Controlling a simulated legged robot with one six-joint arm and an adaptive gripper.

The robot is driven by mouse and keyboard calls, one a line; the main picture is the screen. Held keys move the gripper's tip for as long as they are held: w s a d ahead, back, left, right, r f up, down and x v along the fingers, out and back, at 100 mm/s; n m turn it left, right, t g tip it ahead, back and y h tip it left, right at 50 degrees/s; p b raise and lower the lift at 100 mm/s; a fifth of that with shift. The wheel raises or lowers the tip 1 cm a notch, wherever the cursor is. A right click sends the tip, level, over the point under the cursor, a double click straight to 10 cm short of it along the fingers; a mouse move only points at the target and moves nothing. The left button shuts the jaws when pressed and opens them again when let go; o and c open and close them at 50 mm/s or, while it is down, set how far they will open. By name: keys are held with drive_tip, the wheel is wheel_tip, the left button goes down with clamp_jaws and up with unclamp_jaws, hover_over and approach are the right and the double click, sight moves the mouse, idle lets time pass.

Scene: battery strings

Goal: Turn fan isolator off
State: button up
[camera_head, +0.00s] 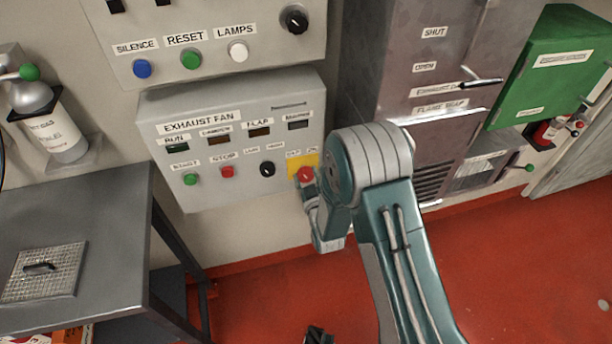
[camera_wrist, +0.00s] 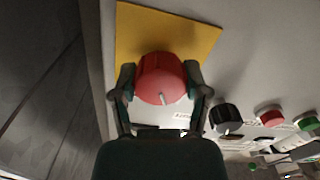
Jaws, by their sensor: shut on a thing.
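The fan isolator is a red rotary knob (camera_wrist: 161,79) with a pale pointer mark, on a yellow plate (camera_wrist: 190,32) in the wrist view. In the head view the red knob (camera_head: 305,174) shows at the lower right of the exhaust fan panel (camera_head: 245,105), partly hidden by my arm. The labels above it look like OFF and ON, but are small. My gripper (camera_wrist: 161,84) has one finger on each side of the knob and is shut on it. In the wrist view the pointer mark points down and slightly right. In the head view my gripper's fingers are mostly hidden behind my wrist.
A black selector knob (camera_head: 267,169), a red stop button (camera_head: 227,172) and a green start button (camera_head: 190,179) sit left of the isolator. A grey cabinet (camera_head: 390,60) stands close on the right. A metal table (camera_head: 110,205) is at lower left. Red floor (camera_head: 520,250) is open at right.

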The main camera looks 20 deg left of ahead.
drive_tip(key=shift+n, duration=1.6)
drive_tip(key=shift+f, duration=0.1)
drive_tip(key=o, duration=1.1)
drive_tip(key=shift+a, duration=0.15)
drive_tip(key=shift+o, duration=0.2)
drive_tip(key=shift+s+d, duration=0.2)
drive_tip(key=shift+d, duration=0.05)
drive_tip(key=v, duration=1.1)
drive_tip(key=shift+s, duration=0.15)
